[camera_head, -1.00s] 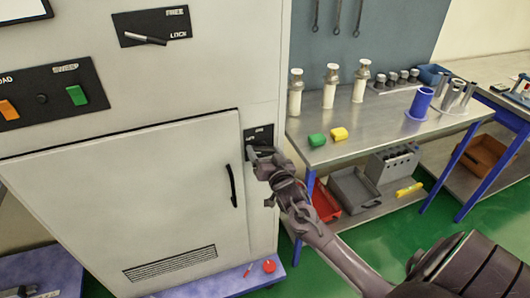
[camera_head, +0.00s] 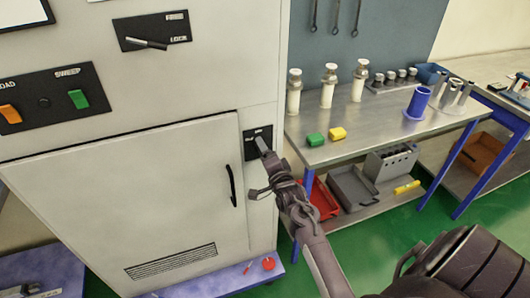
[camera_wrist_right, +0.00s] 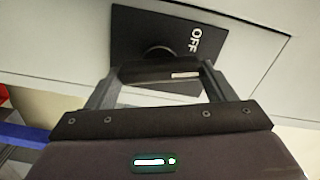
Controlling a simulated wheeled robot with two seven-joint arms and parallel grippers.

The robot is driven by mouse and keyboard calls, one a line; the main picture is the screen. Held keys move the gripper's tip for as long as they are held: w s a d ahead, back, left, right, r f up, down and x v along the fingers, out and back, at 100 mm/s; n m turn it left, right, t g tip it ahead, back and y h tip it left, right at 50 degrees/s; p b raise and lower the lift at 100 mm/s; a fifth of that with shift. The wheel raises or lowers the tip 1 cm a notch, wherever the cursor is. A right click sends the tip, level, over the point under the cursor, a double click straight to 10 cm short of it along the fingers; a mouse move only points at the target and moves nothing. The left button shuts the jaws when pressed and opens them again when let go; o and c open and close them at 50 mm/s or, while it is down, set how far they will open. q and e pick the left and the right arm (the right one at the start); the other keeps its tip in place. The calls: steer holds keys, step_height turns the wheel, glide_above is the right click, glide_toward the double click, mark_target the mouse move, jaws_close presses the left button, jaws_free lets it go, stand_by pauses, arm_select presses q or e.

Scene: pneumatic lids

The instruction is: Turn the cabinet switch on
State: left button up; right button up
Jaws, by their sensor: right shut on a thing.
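The cabinet switch (camera_head: 249,146) sits on a small black plate at the right edge of the cabinet front, beside the door. My right gripper (camera_head: 263,149) is at the plate, reaching in from the lower right. In the right wrist view, the black switch plate (camera_wrist_right: 140,28) carries the word OFF, and a dark round knob (camera_wrist_right: 157,53) stands out from it. My right gripper (camera_wrist_right: 158,77) is shut on the switch handle (camera_wrist_right: 150,73), a dark bar with a light mark. The gripper partly hides the switch in the head view. My left gripper is not in view.
The cabinet door (camera_head: 130,205) is shut, with a black handle (camera_head: 232,185) left of the switch. A FREE/LOCK lever (camera_head: 145,43) sits above. A metal workbench (camera_head: 375,125) with bottles and colored blocks stands close on the right. Green floor (camera_head: 345,250) lies open below.

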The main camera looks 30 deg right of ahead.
steer(key=shift+m+p, duration=0.3)
steer(key=shift+m, duration=1.3)
steer(key=shift+f, duration=0.1)
steer(key=o, duration=0.7)
steer(key=p+v, duration=0.5)
steer(key=v, duration=0.2)
steer(key=shift+s, duration=0.4)
